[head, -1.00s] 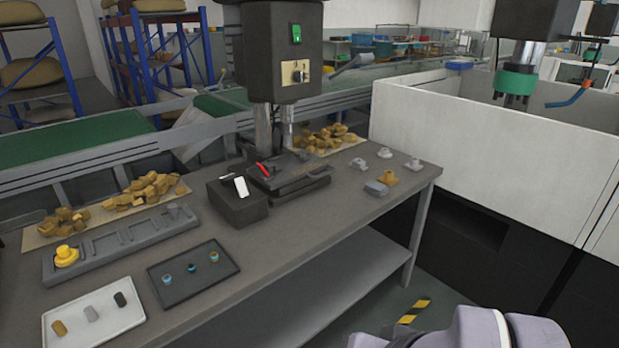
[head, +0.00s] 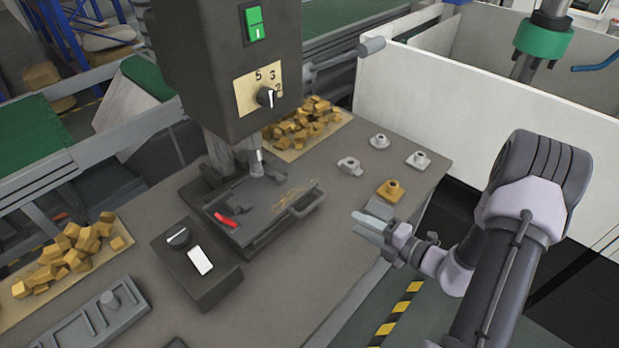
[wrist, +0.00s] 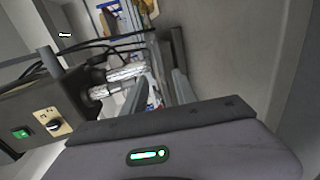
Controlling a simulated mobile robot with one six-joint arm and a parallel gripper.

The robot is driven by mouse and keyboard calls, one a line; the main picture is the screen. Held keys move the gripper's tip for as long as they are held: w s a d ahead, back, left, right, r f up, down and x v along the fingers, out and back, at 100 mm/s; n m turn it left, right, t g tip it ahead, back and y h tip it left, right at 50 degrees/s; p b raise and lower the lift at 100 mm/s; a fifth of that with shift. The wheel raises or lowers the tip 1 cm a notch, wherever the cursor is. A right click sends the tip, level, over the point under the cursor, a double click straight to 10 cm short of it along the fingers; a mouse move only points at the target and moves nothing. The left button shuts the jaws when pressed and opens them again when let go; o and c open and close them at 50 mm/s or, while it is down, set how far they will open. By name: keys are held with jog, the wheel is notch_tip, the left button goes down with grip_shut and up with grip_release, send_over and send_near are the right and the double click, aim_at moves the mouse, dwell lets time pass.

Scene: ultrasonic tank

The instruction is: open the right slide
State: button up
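A drill press (head: 222,75) with a green switch and a dial stands on the grey table, and its head shows at the left in the wrist view (wrist: 38,122). Under it is a dark base plate (head: 270,205) with a red part (head: 226,220) and a grey bar handle (head: 297,205) along its right side. I cannot tell for sure which part is the right slide. My gripper (head: 362,225) is open and empty, right of the bar and apart from it, above the table's front right edge. In the wrist view its fingers (wrist: 160,92) are apart with nothing between them.
Blocks (head: 305,125) lie behind the press. A white wall (head: 440,110) rises at the right.

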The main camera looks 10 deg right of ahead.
aim_at(314, 202)
jog(key=b+x, duration=0.1)
jog(key=x, duration=0.4)
jog(key=b+x, duration=0.1)
jog(key=x, duration=0.5)
jog(key=a+b+x, duration=0.1)
jog(key=b+x, duration=0.1)
jog(key=x, duration=0.3)
jog(key=shift+s, duration=0.2)
grip_shut()
dwell(0.5)
